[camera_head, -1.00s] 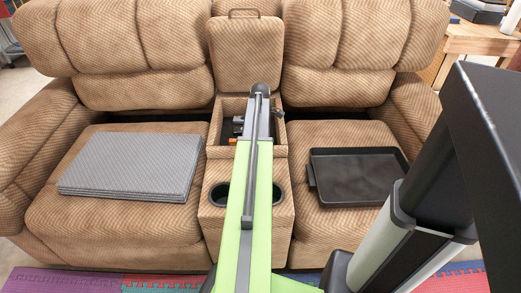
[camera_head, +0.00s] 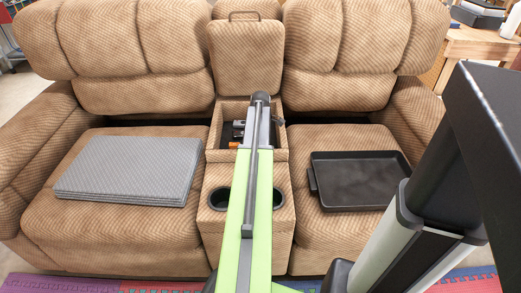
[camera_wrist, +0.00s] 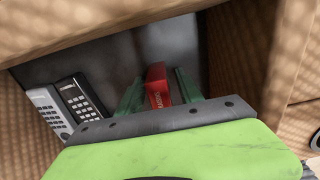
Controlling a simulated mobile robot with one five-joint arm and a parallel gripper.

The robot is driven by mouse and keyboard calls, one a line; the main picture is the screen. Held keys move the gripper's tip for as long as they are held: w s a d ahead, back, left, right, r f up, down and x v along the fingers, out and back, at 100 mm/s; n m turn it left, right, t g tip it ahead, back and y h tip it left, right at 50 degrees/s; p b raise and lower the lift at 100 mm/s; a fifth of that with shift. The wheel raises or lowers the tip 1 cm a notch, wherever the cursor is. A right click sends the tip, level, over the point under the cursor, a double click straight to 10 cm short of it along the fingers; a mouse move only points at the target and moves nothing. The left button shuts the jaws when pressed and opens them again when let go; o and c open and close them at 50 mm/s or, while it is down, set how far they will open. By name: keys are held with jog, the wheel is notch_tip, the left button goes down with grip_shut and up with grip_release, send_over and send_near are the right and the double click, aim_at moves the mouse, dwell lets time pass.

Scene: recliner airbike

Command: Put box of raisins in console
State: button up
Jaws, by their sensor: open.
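The box of raisins is a small red box with pale lettering (camera_wrist: 158,87) in the wrist view. It is upright or slightly tilted, low in the dark interior of the console. The console (camera_head: 217,156) is the open bin between the two seats in the head view, with its lid raised behind. My gripper (camera_wrist: 159,90) reaches down into the bin. Its green fingers are open, one on each side of the red box; whether they touch it I cannot tell. In the head view my arm hides the gripper and the box.
A white remote (camera_wrist: 48,112) and a black remote (camera_wrist: 79,98) lie left of the gripper in the bin. Cup holders (camera_head: 278,198) are in front of the bin. A grey folded pad (camera_head: 130,170) lies on the left seat, a black tray (camera_head: 358,180) on the right seat.

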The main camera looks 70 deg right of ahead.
notch_tip(320, 180, up, 12)
jog(key=p, duration=1.2)
jog(key=shift+r, duration=0.2)
jog(key=shift+f, duration=0.1)
jog(key=shift+m, duration=0.9)
jog(key=w+a, duration=0.9)
jog(key=a, duration=0.2)
jog(key=w+a, duration=1.9)
jog(key=a, duration=0.2)
jog(key=shift+w+a, duration=0.25)
jog(key=shift+a, duration=0.05)
jog(key=w+a+m, duration=0.2)
jog(key=a, duration=3.2)
jog(key=shift+w, duration=0.4)
